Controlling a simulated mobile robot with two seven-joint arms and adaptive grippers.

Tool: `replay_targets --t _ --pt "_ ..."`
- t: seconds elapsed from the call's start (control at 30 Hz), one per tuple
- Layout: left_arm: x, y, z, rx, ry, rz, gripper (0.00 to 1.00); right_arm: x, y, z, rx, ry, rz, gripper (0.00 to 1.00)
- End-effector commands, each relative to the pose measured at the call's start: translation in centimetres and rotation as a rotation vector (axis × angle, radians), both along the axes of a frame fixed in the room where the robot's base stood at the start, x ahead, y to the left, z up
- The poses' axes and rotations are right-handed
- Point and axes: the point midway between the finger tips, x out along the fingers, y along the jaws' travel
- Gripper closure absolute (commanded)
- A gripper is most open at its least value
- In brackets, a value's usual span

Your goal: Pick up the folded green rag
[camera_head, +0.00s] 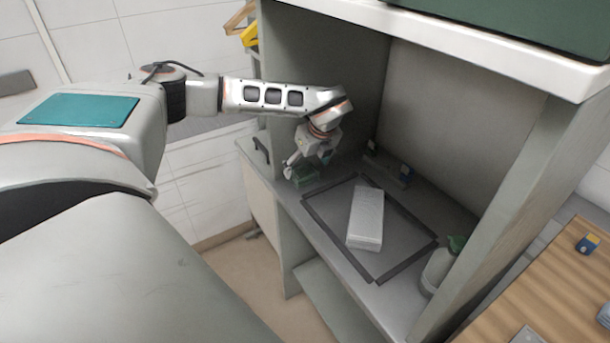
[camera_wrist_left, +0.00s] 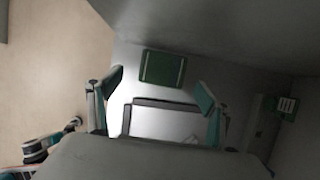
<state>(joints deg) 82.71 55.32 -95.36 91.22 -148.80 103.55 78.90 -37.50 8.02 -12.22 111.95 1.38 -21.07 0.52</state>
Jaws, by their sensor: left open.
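The folded green rag (camera_head: 305,176) lies on the grey shelf inside the open cabinet, at its left end. In the left wrist view the rag (camera_wrist_left: 162,69) is a small dark green rectangle, seen just beyond and between the fingertips. My left gripper (camera_head: 308,162) is over the rag, pointing down, and partly hides it in the head view. In the left wrist view its two fingers (camera_wrist_left: 160,85) are spread wide with nothing between them. The exact height of the fingers above the rag is hard to tell. My right gripper is not in view.
A dark-edged mat (camera_head: 399,272) with a pale block (camera_head: 366,218) on it lies right of the rag. A bottle with a green cap (camera_head: 440,268) stands at the shelf's right end. Cabinet side walls and a top panel (camera_head: 480,43) enclose the shelf.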

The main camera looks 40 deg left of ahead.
Motion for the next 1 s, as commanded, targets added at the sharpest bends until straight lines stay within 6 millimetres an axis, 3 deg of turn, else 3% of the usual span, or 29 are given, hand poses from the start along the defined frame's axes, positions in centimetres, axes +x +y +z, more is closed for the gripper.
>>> replay_targets --t 0.23,0.57,0.7,1.0 --pt "0.5 1.0 -3.4 0.001 0.004 0.002 0.22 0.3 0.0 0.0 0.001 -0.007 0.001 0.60" --pt "0.7 1.3 -3.9 0.000 0.001 0.000 0.22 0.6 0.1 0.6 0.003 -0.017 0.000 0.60" --pt "0.7 1.3 -3.9 0.000 0.001 0.000 0.58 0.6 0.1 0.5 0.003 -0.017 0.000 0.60" --pt "0.7 1.3 -3.9 0.000 0.001 0.000 0.60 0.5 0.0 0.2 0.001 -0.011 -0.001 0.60"
